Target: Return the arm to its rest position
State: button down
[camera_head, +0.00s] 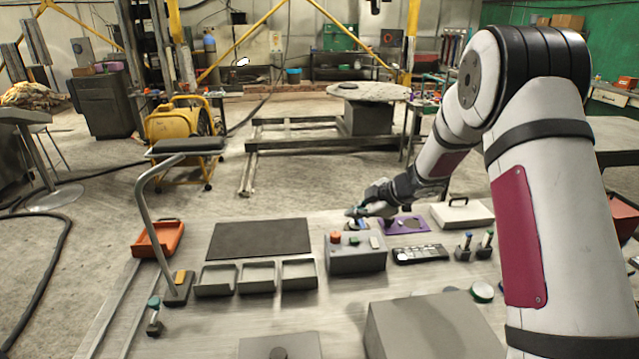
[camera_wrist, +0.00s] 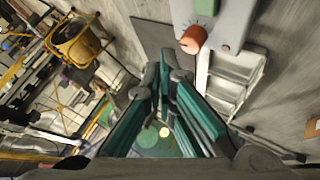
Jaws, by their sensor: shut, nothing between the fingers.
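My gripper (camera_head: 358,212) is at the end of my arm, which reaches in from the right of the head view. It hovers near the back of the grey control box (camera_head: 357,258) with its red knob. In the wrist view my gripper's teal-padded fingers (camera_wrist: 165,75) converge and are shut, with nothing between them. The control box shows above them in that view, with its red-orange knob (camera_wrist: 193,40). The exact gap between fingertips and box cannot be told.
The bench holds a dark mat (camera_head: 260,238), three grey trays (camera_head: 257,277), an orange tray (camera_head: 159,239), a purple plate (camera_head: 405,225), a black keypad (camera_head: 420,254) and a white case (camera_head: 462,215). A curved post (camera_head: 150,215) stands at left. A large grey block (camera_head: 435,328) lies in front.

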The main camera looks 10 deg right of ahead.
jog(key=d+r+m+t+h, duration=0.2)
jog(key=r, duration=0.5)
jog(key=d+r+m+t+h, duration=0.2)
jog(key=r, duration=0.5)
jog(key=s+d+r+m+h, duration=0.4)
jog(key=s+r+m, duration=0.2)
jog(key=s+r, duration=0.4)
jog(key=s+r+m+g+h, duration=0.1)
jog(key=s+m, duration=0.1)
jog(key=s, duration=0.6)
jog(key=s+r+m+g, duration=0.1)
jog(key=s+m+g, duration=0.15)
jog(key=s, duration=0.65)
jog(key=s+a+f+m+g+y, duration=0.1)
jog(key=s+a, duration=0.3)
jog(key=s, duration=0.4)
jog(key=s+a+f+m+g+y, duration=0.1)
jog(key=s+a+f+y, duration=0.1)
jog(key=s, duration=0.6)
jog(key=shift+s+a+f+m, duration=0.25)
jog(key=shift+a+f+m, duration=0.1)
jog(key=shift+a+f, duration=0.5)
jog(key=shift+a, duration=0.1)
